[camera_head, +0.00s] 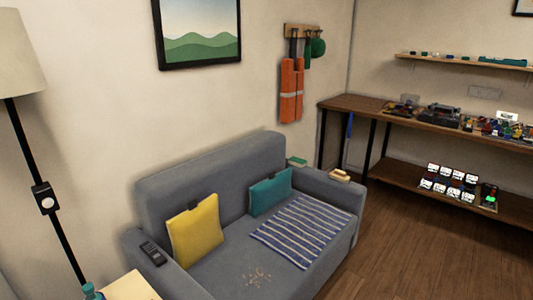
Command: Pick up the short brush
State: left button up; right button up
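A small tan, wooden-looking object (340,175) lies on the right armrest of the grey sofa (180,212). It may be the short brush, but it is too small to tell for certain. Pale crumbs (257,276) are scattered on the front of the sofa seat. Neither of my grippers shows in the head view.
On the sofa are a yellow cushion (194,232), a teal cushion (270,192), a striped blanket (303,231), a remote (152,253) and a green item (297,162). A floor lamp (48,192) stands left. A workbench (362,106) stands right. Floor (420,250) before it is clear.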

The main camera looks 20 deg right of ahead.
aim_at(338, 175)
jog(key=i+l+u, duration=0.1)
jog(key=l, duration=0.4)
jog(key=i+l+u, duration=0.15)
jog(key=l, duration=0.35)
jog(key=i+l+u, duration=0.1)
jog(key=i+l, duration=0.15)
jog(key=l, duration=0.25)
jog(key=i+l+u, duration=0.15)
jog(key=l, duration=0.4)
jog(key=l+u, duration=0.1)
jog(key=l, duration=0.45)
jog(key=i, duration=0.05)
